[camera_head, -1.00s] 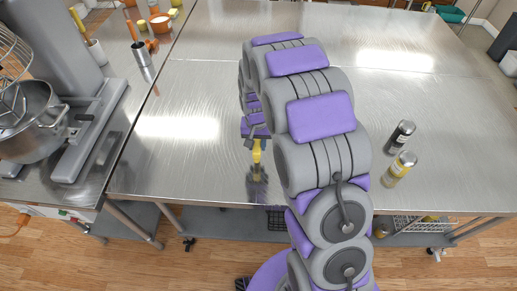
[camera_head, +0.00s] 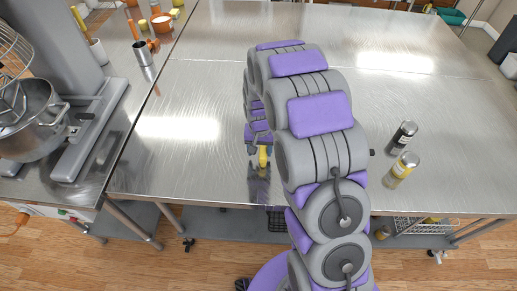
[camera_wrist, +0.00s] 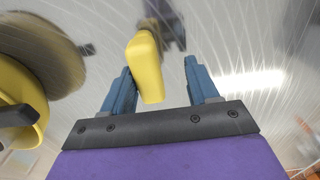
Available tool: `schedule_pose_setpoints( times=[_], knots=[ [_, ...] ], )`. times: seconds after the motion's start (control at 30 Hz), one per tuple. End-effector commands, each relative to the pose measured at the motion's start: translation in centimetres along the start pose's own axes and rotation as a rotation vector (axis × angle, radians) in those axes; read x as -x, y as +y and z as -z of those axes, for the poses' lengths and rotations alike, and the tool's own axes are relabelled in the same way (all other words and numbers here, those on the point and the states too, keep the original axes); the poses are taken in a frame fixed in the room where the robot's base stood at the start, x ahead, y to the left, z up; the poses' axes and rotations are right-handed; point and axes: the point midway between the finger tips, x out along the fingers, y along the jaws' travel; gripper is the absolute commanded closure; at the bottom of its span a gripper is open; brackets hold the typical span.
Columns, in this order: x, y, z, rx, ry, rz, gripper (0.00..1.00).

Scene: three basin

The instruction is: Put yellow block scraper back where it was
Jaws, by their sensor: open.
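The yellow block scraper shows in the wrist view as a thick yellow block (camera_wrist: 146,65) between and beyond the blue fingers. It also shows in the head view as a small yellow patch (camera_head: 263,157) just below the purple wrist, over the near part of the steel table. My gripper (camera_wrist: 163,82) is open, with a finger on each side of the yellow block and gaps visible beside its lower end. In the head view my gripper (camera_head: 255,149) is small and partly hidden by the arm. I cannot tell whether the scraper touches the table.
The steel table (camera_head: 190,165) is mostly clear. A black-labelled shaker (camera_head: 402,137) and a yellow-labelled shaker (camera_head: 401,170) stand at the right. A stand mixer (camera_head: 50,115) is on the left counter. A blurred yellow object (camera_wrist: 25,95) fills the wrist view's left edge.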

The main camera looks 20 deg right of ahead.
Motion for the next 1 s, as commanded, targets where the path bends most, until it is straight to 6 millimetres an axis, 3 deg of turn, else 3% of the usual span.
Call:
schedule_pose_setpoints(
  times=[0.17,0.37,0.8,1.0],
  knots=[
    [0.2,0.2,0.1,-0.002,0.0,0.002,0.41],
    [2.1,-0.2,0.1,0.0,0.006,-0.001,0.41],
    [10.5,-0.1,0.1,-0.001,0.006,0.001,0.41],
    [12.7,0.2,-0.5,0.004,-0.001,-0.001,0.41]
  ],
)
